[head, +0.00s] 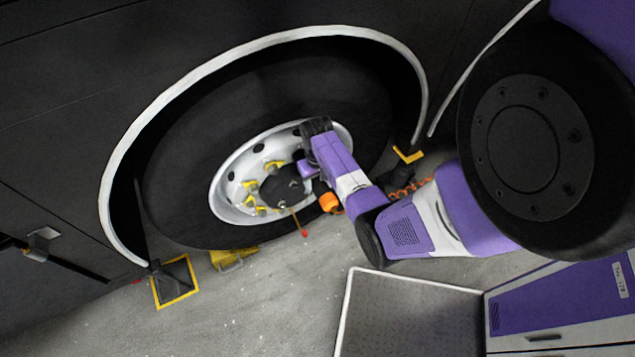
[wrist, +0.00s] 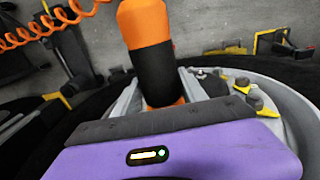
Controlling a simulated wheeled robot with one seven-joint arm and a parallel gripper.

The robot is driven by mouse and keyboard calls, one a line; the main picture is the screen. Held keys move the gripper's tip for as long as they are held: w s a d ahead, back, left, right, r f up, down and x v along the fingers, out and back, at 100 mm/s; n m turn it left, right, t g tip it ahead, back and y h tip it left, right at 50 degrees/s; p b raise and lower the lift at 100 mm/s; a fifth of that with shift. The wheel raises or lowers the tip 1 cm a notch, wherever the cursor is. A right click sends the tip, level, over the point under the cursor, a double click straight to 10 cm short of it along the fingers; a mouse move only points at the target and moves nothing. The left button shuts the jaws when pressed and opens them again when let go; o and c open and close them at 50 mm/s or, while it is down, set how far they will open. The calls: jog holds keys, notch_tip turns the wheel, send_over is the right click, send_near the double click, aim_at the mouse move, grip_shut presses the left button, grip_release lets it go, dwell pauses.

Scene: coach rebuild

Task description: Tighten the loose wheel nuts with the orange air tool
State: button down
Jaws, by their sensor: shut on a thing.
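The orange air tool (head: 330,202) with a black band is in my gripper (head: 308,170) at the wheel. In the wrist view the tool (wrist: 149,55) stands between the two grey fingers of my gripper (wrist: 160,90), which is shut on it. The wheel has a white rim (head: 221,190) and a dark hub (head: 280,188). Several wheel nuts with yellow pointers (head: 272,166) ring the hub. Two nuts (wrist: 254,102) show right of the tool in the wrist view. My arm hides the right part of the wheel. I cannot see the tool's working end or which nuts are loose.
An orange coiled hose (head: 408,188) hangs beside my arm. A thin rod with a red tip (head: 304,232) sticks out below the hub. A yellow chock (head: 232,259) and a black stand with yellow edging (head: 175,284) are on the floor. The wheel arch (head: 118,165) surrounds the tyre.

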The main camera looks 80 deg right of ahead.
aim_at(328, 198)
jog(key=shift+s+a+r+p, duration=0.1)
jog(key=shift+s+a+p, duration=1.1)
jog(key=shift+a, duration=0.2)
jog(key=shift+s+a+p, duration=1.15)
jog(key=shift+a, duration=0.2)
